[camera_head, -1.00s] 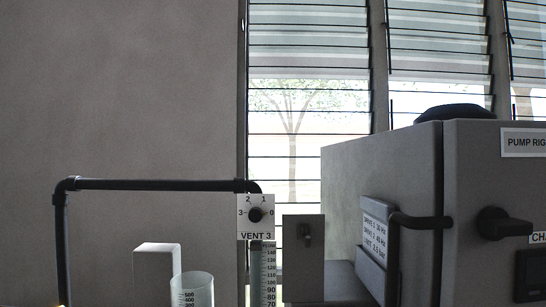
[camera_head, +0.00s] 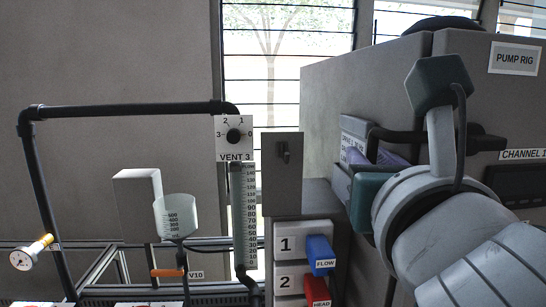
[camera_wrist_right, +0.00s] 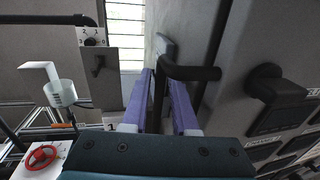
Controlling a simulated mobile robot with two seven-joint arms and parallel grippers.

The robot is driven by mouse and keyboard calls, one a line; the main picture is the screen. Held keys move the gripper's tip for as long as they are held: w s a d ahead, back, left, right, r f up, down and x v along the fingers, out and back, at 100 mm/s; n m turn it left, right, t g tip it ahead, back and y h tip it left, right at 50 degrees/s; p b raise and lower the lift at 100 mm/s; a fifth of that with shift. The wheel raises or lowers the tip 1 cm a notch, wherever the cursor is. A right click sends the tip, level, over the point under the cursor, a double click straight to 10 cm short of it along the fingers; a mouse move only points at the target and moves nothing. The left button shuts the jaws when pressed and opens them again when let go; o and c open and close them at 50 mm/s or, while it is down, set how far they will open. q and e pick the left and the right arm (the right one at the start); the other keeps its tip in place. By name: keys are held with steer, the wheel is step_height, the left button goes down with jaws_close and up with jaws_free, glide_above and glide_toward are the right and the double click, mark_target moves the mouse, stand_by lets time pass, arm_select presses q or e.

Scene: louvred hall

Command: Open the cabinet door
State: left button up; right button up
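The cabinet is the large grey PUMP RIG box (camera_head: 470,90) at the right of the head view. Its black bar handle (camera_head: 410,138) stands out from the front and bends downward near the left edge. My right gripper (camera_head: 372,156) is at this handle, its purple fingers on either side of the upright part of the bar. In the right wrist view the handle (camera_wrist_right: 190,73) runs down between the two fingers (camera_wrist_right: 160,85), which stand apart. Contact with the bar is not clear. The door looks closed.
Left of the cabinet stand a grey panel with a small lever (camera_head: 283,160), a VENT 3 dial (camera_head: 234,137), and numbered switches (camera_head: 290,245). A clear beaker (camera_head: 176,217), a gauge (camera_head: 22,260) and black piping (camera_head: 130,110) are farther left. A red handwheel (camera_wrist_right: 42,157) is lower left.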

jaws_close()
stand_by(1.4)
